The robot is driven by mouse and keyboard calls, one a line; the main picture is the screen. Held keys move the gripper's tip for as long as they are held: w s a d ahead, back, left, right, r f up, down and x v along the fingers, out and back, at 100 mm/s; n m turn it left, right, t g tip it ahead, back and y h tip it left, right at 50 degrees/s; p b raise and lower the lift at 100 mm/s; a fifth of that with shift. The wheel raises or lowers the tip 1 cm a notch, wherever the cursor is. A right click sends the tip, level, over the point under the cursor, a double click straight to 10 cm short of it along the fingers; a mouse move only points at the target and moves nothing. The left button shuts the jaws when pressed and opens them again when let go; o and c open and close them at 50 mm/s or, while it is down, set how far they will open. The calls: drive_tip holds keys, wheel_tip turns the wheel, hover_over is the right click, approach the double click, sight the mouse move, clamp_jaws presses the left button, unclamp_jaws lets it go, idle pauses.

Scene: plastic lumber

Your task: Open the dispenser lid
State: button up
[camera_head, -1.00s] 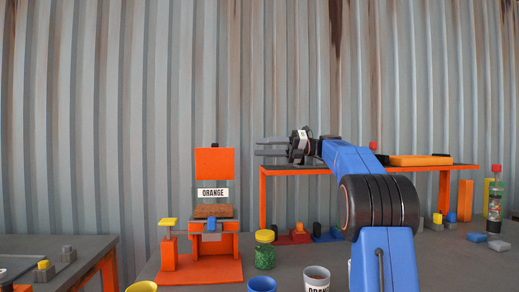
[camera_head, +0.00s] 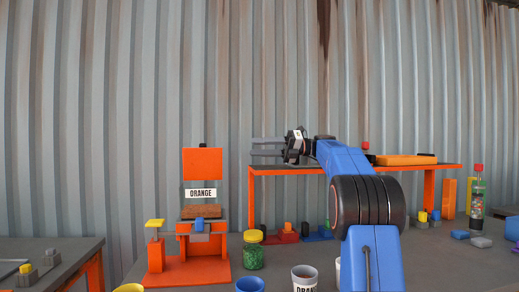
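The dispenser is an orange machine with a white label reading ORANGE (camera_head: 201,193) and an orange base plate (camera_head: 188,274). Its upright orange panel (camera_head: 202,163) has a small dark knob (camera_head: 200,146) on top. I cannot tell for sure which part is the lid or whether it is open. A brown block (camera_head: 200,211) sits below the label. My gripper (camera_head: 262,151) is in the air to the right of the orange panel, at about its height. Its grey fingers point left, are parted, and hold nothing. It is clearly apart from the dispenser.
A raised orange-edged shelf (camera_head: 440,168) stands behind my arm. A green jar with a yellow lid (camera_head: 253,256), a blue cup (camera_head: 250,285) and a white cup (camera_head: 305,279) stand in front. A yellow-topped orange stand (camera_head: 155,254) is at the dispenser's left.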

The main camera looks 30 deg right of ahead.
wheel_tip(320, 180, up, 10)
idle(0.6)
